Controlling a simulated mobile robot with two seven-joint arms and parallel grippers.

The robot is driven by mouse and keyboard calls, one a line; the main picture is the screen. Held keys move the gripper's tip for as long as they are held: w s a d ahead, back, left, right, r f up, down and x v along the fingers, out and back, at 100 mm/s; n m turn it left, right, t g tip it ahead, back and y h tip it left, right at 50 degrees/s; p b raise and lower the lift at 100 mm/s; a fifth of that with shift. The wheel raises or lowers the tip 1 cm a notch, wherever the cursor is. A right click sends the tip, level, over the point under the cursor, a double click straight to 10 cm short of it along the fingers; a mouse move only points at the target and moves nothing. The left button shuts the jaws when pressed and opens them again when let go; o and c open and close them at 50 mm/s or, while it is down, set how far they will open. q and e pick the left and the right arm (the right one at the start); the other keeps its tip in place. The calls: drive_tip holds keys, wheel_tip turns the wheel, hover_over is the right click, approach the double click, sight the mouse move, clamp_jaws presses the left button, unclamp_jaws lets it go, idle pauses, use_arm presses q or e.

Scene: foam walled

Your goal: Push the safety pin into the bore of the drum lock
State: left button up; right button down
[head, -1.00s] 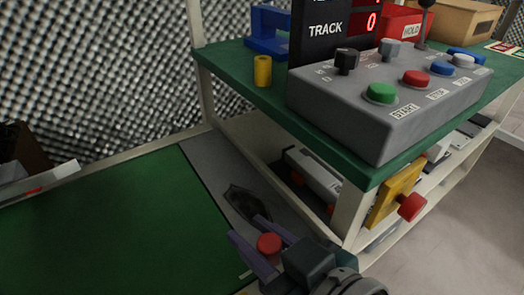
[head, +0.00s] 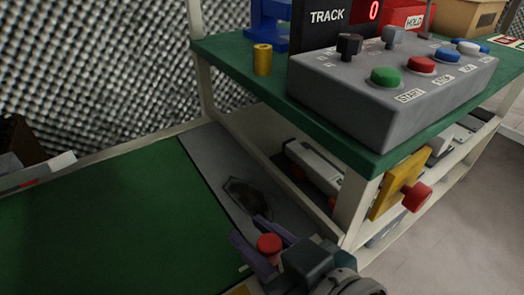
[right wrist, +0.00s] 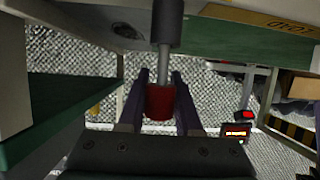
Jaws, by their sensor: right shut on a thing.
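My right gripper (head: 262,238), at the bottom middle of the head view, is shut on the red head (head: 269,243) of a pin. In the right wrist view the red head (right wrist: 160,102) is between the two purple fingers. A thin grey shaft (right wrist: 164,62) runs from it to a wider dark cylinder (right wrist: 166,25), which leaves the picture at the top. I cannot tell whether that cylinder belongs to the pin or to the lock. I cannot make out the drum lock or its bore for certain. My left gripper is not in view.
A grey control box (head: 390,100) with coloured buttons stands on a green-topped bench (head: 225,55). A yellow plate with a red knob (head: 416,196) sits on the bench's side. A brass cylinder (head: 262,60) stands near the corner. A green surface (head: 110,220) at left is clear.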

sight(277, 263)
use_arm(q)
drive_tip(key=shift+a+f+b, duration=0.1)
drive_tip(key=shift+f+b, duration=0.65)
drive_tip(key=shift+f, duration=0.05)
use_arm(e)
drive_tip(key=shift+f, duration=1)
drive_tip(key=c, duration=0.5)
unclamp_jaws()
drive_tip(key=p+v, duration=0.5)
drive_tip(key=v, duration=0.4)
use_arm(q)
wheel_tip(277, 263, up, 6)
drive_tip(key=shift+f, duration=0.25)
use_arm(e)
drive_tip(key=shift+s+d+r, duration=0.15)
drive_tip(key=shift+s+d, duration=0.15)
drive_tip(key=shift+s, duration=0.1)
use_arm(q)
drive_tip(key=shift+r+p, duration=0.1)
drive_tip(key=shift+p, duration=0.3)
use_arm(e)
drive_tip(key=shift+r, duration=0.1)
